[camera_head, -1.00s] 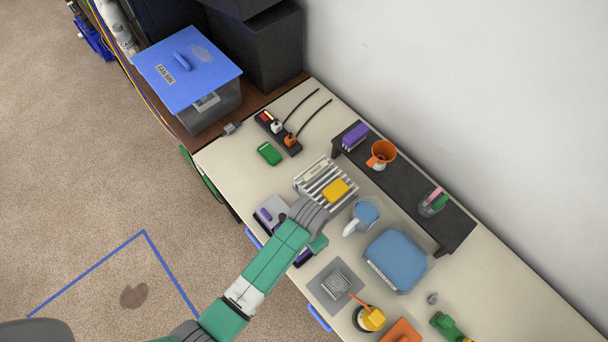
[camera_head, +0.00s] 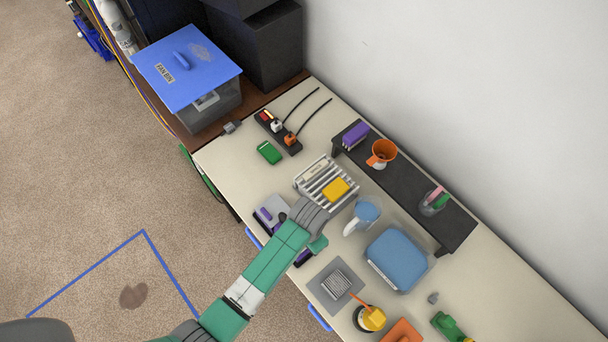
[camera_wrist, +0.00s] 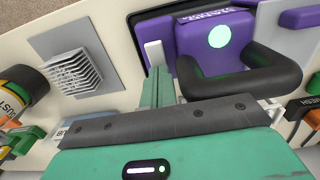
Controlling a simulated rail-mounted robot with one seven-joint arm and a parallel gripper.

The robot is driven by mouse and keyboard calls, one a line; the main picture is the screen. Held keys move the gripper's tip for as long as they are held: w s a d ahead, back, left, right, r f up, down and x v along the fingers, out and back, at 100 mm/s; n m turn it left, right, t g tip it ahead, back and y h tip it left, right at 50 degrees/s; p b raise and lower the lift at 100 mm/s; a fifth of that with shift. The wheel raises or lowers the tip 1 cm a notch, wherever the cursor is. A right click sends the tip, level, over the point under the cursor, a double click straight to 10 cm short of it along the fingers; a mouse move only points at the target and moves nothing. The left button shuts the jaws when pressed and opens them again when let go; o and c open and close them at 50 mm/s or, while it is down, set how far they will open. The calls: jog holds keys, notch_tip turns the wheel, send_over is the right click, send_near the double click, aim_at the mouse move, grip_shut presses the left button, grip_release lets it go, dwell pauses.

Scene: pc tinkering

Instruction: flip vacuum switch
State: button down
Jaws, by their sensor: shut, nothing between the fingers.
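A purple and dark grey unit (camera_wrist: 190,32) with a black loop handle (camera_wrist: 285,75) fills the upper middle of the wrist view. It has a lit pale-green round spot (camera_wrist: 219,36) and upside-down lettering too small to read surely. A small white upright switch-like piece (camera_wrist: 154,52) stands at its left edge. My gripper (camera_wrist: 160,75) is shut and empty, its green fingers just below that white piece; I cannot tell whether they touch.
A grey pad with a ribbed block (camera_head: 323,293) lies nearby, also in the wrist view (camera_wrist: 108,97). A blue case (camera_head: 397,260), a blue mug-like thing (camera_head: 366,212) and a rack with a yellow block (camera_head: 311,187) stand close. The table (camera_head: 226,163) is clear at its far left.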

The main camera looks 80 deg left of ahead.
notch_tip(320, 180, up, 7)
jog(key=p, duration=0.7)
dwell(0.4)
